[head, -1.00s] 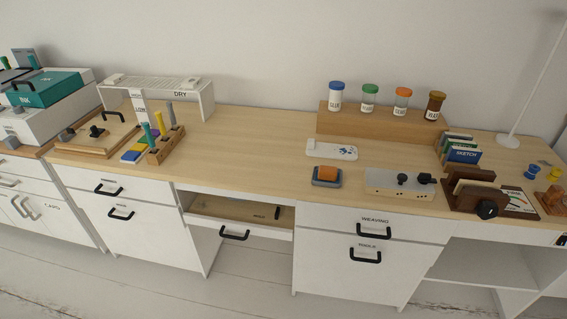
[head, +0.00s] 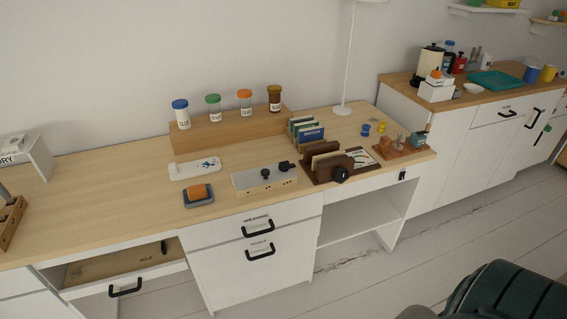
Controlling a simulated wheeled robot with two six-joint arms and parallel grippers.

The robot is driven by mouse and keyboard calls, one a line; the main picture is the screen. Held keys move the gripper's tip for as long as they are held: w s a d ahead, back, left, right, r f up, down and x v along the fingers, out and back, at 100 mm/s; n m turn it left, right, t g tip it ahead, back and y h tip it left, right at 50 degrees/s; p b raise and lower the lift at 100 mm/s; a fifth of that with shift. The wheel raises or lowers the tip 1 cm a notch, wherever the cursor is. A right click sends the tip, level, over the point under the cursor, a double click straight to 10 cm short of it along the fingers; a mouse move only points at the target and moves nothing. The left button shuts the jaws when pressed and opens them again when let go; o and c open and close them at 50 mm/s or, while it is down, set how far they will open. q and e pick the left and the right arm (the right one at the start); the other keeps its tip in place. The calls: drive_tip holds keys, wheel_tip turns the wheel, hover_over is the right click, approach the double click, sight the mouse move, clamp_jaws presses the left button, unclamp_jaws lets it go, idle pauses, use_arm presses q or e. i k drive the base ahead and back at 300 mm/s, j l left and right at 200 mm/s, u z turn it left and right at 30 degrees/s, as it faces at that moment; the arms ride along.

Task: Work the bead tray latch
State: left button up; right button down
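No part is clearly labelled as the bead tray latch. A light grey box (head: 258,182) with two black knobs on its top stands near the desk's front edge in the head view. Behind it to the left lies a flat white tray (head: 181,171) with small blue marks or beads. A small black fitting (head: 403,174) sits on the desk's front at the right end. I cannot tell which of these is the latch. Neither of my grippers is in view.
An orange-topped block (head: 197,192) sits left of the grey box. Jars stand on a wooden riser (head: 225,128) behind. A dark wooden holder (head: 328,170) with a black knob is at right. A drawer (head: 120,268) stands open at lower left. A dark green striped object (head: 505,295) is at lower right.

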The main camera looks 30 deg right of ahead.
sight(285, 165)
drive_tip(key=i+l+u, duration=0.15)
drive_tip(key=l, duration=0.7)
drive_tip(key=l+u, duration=0.15)
drive_tip(key=l, duration=0.75)
